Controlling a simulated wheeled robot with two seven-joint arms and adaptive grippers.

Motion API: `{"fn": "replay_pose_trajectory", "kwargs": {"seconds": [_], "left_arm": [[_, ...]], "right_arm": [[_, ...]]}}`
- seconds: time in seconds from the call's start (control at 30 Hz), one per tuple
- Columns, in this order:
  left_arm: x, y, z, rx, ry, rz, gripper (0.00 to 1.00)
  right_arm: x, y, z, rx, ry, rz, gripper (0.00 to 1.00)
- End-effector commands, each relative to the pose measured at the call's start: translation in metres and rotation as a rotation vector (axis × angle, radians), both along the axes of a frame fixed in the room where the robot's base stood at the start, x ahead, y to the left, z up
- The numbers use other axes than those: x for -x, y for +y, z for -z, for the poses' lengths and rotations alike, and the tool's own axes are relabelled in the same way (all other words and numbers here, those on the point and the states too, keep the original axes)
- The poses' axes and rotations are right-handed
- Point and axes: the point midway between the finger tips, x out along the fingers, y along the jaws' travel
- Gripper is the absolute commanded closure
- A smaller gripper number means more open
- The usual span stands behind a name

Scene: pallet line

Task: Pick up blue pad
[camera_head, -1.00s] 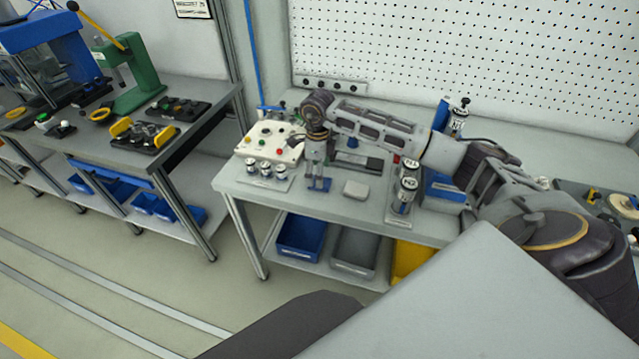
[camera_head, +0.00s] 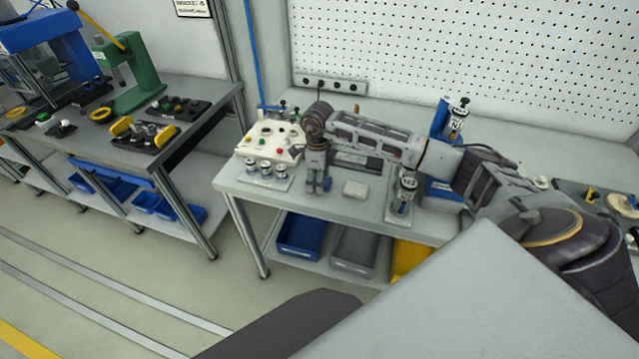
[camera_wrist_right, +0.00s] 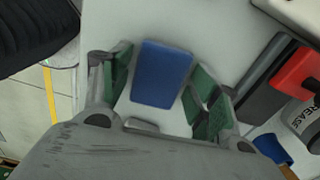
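The blue pad (camera_wrist_right: 160,74) is a flat rectangle lying on the light grey tabletop (camera_head: 345,211). In the right wrist view it sits between the fingers of my right gripper (camera_wrist_right: 158,88), which is open. The green-lined fingers stand on both sides of it, with a visible gap on the left; the right finger is close to its edge. In the head view my right gripper (camera_head: 318,186) points straight down at the table and mostly hides the pad. My left gripper is not in view.
A light grey block (camera_head: 355,189) lies just right of the gripper. A white button box (camera_head: 270,141) and several small silver cylinders (camera_head: 266,170) stand to the left. A grease can (camera_head: 404,191) stands further right. The table's front edge is close.

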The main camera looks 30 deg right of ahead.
Motion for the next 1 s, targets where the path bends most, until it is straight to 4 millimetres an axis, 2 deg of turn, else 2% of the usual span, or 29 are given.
{"fn": "replay_pose_trajectory", "kwargs": {"seconds": [0.03,0.17,0.2,0.5,0.67,1.0], "left_arm": [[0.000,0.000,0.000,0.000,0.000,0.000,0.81],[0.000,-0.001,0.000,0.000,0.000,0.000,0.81],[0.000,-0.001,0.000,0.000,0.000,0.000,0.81],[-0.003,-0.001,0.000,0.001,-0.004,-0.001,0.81],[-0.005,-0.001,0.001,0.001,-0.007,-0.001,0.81],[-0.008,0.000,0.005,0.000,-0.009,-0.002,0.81]], "right_arm": [[0.000,0.000,0.000,0.000,0.000,0.000,0.50],[0.000,0.000,0.000,0.000,0.000,0.000,0.67],[0.000,0.000,0.000,0.000,0.000,0.000,0.68],[0.000,0.000,-0.001,0.001,-0.001,0.000,0.68],[-0.001,0.000,-0.009,0.000,-0.001,0.001,0.68],[-0.001,0.000,-0.051,0.001,-0.004,0.000,0.68]]}}
